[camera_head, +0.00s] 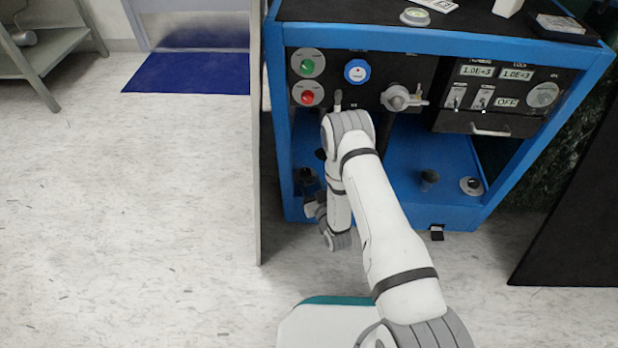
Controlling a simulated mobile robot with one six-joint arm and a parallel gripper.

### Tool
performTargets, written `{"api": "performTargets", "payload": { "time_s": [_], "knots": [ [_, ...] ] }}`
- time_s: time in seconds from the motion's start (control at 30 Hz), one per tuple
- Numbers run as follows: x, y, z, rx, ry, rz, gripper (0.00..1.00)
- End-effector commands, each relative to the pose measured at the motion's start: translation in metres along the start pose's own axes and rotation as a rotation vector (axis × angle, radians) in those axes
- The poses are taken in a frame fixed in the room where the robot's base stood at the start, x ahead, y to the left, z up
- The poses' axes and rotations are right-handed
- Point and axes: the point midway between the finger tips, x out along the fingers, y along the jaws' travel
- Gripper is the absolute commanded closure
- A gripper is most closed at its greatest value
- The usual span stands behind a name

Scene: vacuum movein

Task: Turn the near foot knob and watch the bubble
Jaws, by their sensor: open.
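A round disc with a pale greenish centre (415,16), which looks like the bubble level, lies on the dark top of the blue cart (450,40). It is too small to read a bubble. A small black foot piece (437,233) shows below the cart's front lower edge. Another foot at the front left corner is not clear, as my arm covers much of that area. My arm folds down in front of the cart's left side. My gripper (312,208) is low by the front left corner, open, partly hidden behind my wrist. I cannot tell whether it touches anything.
The cart front carries green (308,63) and red (307,94) buttons, a blue gauge (357,71), a valve (398,98) and a display panel (497,88). A thin upright panel (256,150) stands close on the left, a dark panel (575,220) on the right.

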Motion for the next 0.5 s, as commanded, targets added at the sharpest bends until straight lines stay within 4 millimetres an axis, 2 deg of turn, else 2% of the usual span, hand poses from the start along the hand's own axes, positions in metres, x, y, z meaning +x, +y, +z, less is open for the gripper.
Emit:
{"api": "performTargets", "payload": {
  "time_s": [0.03, 0.2, 0.5],
  "knots": [
    [0.009, 0.0, 0.003, 0.0, 0.004, 0.0, 0.55],
    [0.03, 0.0, 0.002, 0.0, 0.002, 0.001, 0.55],
    [0.039, 0.001, 0.0, 0.001, -0.001, 0.002, 0.55]
  ]
}}
